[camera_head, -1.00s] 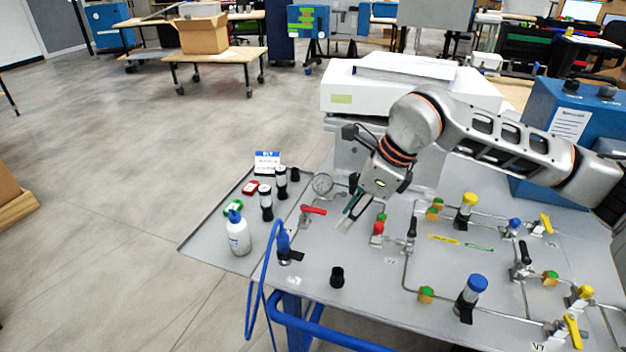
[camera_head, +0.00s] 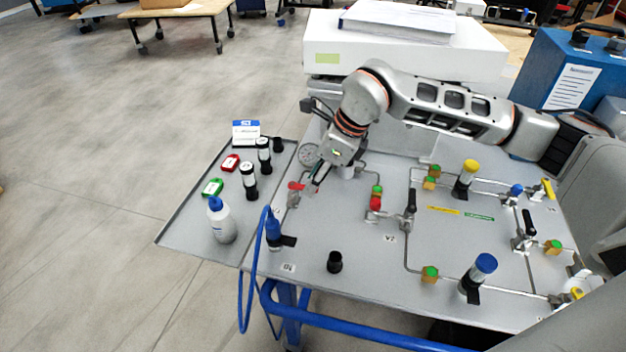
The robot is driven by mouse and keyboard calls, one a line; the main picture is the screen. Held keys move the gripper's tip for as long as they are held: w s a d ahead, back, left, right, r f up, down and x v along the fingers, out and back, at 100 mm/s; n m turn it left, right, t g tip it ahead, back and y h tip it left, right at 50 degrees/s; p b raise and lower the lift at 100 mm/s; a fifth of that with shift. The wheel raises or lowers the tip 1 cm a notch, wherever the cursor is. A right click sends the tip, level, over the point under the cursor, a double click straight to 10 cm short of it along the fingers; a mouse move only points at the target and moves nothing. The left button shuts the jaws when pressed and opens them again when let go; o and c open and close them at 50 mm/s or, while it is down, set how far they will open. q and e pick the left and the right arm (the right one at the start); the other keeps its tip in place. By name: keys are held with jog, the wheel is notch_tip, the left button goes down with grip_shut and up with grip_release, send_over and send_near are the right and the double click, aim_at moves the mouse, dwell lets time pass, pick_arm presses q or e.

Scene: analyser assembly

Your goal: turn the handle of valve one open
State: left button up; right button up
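A valve with a red lever handle (camera_head: 296,186) stands near the left side of the grey panel table (camera_head: 335,225), just below a round pressure gauge. I take it for valve one, but I cannot read its label. My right gripper (camera_head: 314,187) reaches down from the upper right, with its fingertips at the right end of the red handle. The fingers partly hide that end. I cannot tell whether they touch it or how far apart they are. My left gripper does not show.
The pressure gauge (camera_head: 309,155) is close to the gripper. Black-and-white cylinders (camera_head: 249,181) and a white bottle (camera_head: 222,222) stand on the left tray. The panel's lower middle is mostly clear.

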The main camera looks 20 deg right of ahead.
jog(key=shift+w+a+f, duration=0.1)
jog(key=shift+f, duration=0.25)
grip_shut()
